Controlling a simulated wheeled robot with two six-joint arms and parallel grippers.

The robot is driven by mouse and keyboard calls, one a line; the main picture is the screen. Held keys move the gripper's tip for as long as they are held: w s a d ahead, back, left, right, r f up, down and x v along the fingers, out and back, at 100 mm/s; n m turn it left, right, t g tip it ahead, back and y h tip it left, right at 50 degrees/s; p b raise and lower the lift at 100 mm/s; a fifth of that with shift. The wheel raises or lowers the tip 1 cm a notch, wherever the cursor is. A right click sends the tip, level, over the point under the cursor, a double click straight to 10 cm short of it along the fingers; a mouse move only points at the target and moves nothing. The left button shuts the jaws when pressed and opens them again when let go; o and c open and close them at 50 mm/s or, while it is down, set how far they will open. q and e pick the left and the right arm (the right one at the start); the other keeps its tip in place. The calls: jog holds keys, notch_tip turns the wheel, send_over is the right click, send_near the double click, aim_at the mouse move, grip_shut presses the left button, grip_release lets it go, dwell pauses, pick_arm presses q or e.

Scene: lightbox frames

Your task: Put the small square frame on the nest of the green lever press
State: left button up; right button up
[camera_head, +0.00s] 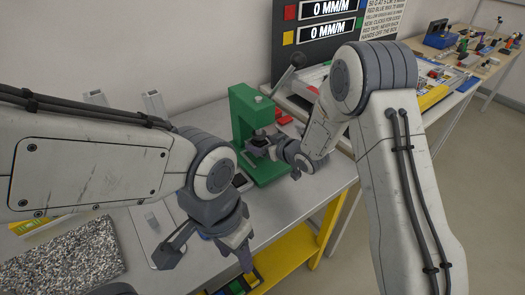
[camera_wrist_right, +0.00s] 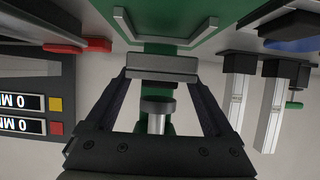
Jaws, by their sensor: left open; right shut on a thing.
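The green lever press (camera_head: 243,112) stands near the table's far edge, its dark lever raised to the right. My right gripper (camera_head: 268,147) reaches into the press's open front from the right. In the right wrist view its fingers (camera_wrist_right: 162,78) are closed on a grey bar-like piece, seen edge-on, apparently the small square frame (camera_wrist_right: 162,66). The press's round grey ram (camera_wrist_right: 157,108) shows between the fingers, and the green base with pale raised strips lies beyond. I cannot tell whether the frame touches the nest. My left gripper (camera_head: 208,254) is open and empty at the table's front edge.
A speckled stone slab (camera_head: 65,258) lies at the lower left. Red pieces (camera_head: 284,117) sit right of the press, before a dark display board (camera_head: 317,28). Upright metal profiles (camera_head: 154,106) stand behind my left arm.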

jog(key=shift+f+b, duration=1.45)
jog(key=shift+f, duration=0.5)
jog(key=o, duration=1.4)
jog(key=shift+r, duration=0.2)
jog(key=v, duration=1.2)
jog(key=s+r+g+h, duration=0.2)
jog(key=s+g, duration=0.3)
jog(key=s, duration=1)
jog(key=s+a+r+g+h, duration=0.1)
jog(key=s+g+h, duration=0.3)
jog(key=s, duration=1.2)
jog(key=shift+a+r+g+h+b, duration=0.25)
jog(key=shift+r+g+b, duration=0.2)
jog(key=shift+g, duration=0.25)
jog(key=shift+s, duration=0.1)
